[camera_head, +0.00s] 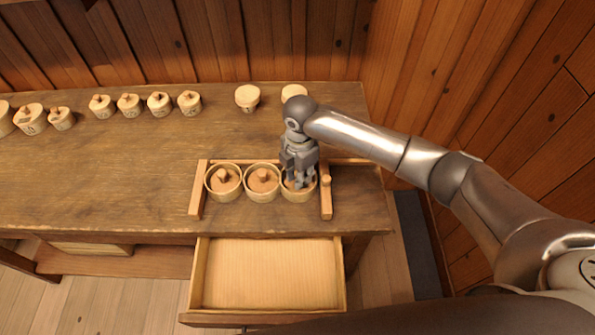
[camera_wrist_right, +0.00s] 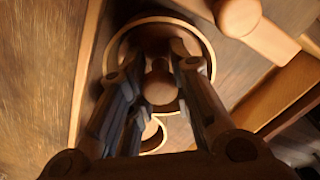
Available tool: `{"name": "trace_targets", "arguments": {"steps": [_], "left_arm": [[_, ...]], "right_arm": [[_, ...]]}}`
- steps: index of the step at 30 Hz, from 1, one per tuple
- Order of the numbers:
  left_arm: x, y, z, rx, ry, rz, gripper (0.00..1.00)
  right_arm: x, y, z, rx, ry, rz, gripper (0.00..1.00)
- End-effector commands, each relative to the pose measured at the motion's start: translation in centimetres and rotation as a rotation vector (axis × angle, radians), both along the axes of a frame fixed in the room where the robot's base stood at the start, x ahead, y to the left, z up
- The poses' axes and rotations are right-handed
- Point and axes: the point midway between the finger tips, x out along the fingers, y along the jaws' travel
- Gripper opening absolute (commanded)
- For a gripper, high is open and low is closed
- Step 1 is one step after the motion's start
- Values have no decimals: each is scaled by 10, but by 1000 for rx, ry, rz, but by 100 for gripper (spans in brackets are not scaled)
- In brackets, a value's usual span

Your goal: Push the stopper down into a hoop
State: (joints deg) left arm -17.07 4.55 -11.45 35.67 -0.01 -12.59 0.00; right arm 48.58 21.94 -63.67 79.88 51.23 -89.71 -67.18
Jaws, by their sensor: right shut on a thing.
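Three pale round wooden hoops stand in a row in a low wooden frame: the left hoop (camera_head: 211,190), the middle hoop (camera_head: 262,197) and the right hoop (camera_head: 297,197). The left and middle hoops each hold a reddish-brown stopper with a knob. My right gripper (camera_head: 298,181) points down over the right hoop, shut on the knob of a stopper (camera_wrist_right: 160,86). In the right wrist view the fingers flank this knob inside the round rim. The fingers hide much of this stopper, and I cannot tell how deep it sits. My left gripper is not in view.
The frame has a left rail (camera_head: 197,192) and a right rail (camera_head: 326,200) with a peg close beside my gripper. Several lidded pots stand along the back of the table (camera_head: 120,170). An open, empty drawer (camera_head: 267,275) juts out at the front. The table's left middle is clear.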

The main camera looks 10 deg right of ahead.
Motion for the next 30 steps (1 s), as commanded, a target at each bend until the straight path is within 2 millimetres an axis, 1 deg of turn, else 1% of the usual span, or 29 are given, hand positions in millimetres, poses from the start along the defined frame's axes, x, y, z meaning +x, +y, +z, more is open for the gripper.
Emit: {"name": "trace_targets", "arguments": {"steps": [1, 10, 11, 16, 29, 30], "left_arm": [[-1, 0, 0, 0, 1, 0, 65], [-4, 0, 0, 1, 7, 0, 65], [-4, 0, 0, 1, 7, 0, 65], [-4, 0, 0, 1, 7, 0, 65], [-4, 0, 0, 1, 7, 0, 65], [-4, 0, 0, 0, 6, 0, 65]], "right_arm": [[-5, -4, -7, -12, 16, -2, 0], [-6, -5, -7, -14, 17, -1, 0], [-6, -5, -7, -14, 17, -1, 22], [-5, -4, -7, -13, 16, -1, 44], [-3, -3, -4, -9, 9, -1, 45], [-3, -3, -4, -8, 8, -1, 48]]}}
